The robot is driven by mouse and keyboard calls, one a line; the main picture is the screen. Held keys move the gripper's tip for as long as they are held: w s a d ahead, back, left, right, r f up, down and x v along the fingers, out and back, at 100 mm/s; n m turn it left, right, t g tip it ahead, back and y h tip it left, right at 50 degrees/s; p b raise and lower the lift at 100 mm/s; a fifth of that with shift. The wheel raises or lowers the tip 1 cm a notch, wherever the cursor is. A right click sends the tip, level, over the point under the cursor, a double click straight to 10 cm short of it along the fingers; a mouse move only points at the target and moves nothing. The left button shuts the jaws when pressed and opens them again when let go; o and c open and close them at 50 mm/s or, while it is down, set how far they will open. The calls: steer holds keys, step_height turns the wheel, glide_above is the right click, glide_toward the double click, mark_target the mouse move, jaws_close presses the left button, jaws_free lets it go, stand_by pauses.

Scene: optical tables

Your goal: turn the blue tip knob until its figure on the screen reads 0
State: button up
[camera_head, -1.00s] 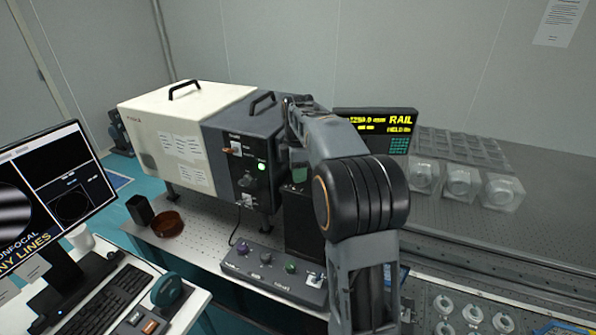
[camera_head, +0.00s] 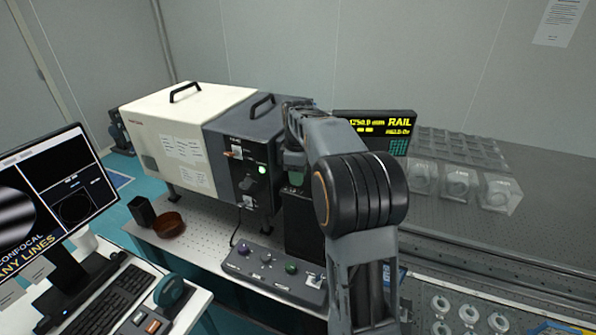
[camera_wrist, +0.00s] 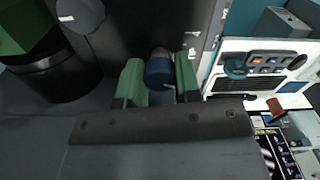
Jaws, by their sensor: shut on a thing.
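In the wrist view the blue tip knob (camera_wrist: 159,72) sticks out from a dark housing. My gripper (camera_wrist: 160,78) has its green fingertips on either side of the knob and is shut on it. In the head view my arm hides the knob, and the gripper is mostly hidden too. The screen (camera_head: 88,172) stands at the left, cut by the picture edge. The tip figure cannot be read.
A cream and dark grey instrument box (camera_head: 165,108) stands at the back. A knob panel (camera_head: 272,275) and a brown dish (camera_head: 169,224) lie in front of it. A rail display (camera_head: 375,130) and clear-topped cases (camera_head: 455,180) are at the right. A keyboard (camera_head: 105,303) lies below the screen.

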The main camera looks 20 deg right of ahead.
steer(key=m+p, duration=0.1)
steer(key=m, duration=0.5)
steer(key=shift+r+p, duration=0.1)
steer(key=shift+p, duration=0.3)
steer(key=m+p, duration=0.1)
steer(key=m, duration=0.5)
steer(key=shift+m, duration=0.3)
steer(key=o, duration=0.9)
step_height(320, 180, up, 14)
steer(key=shift+f, duration=0.15)
stand_by(0.5)
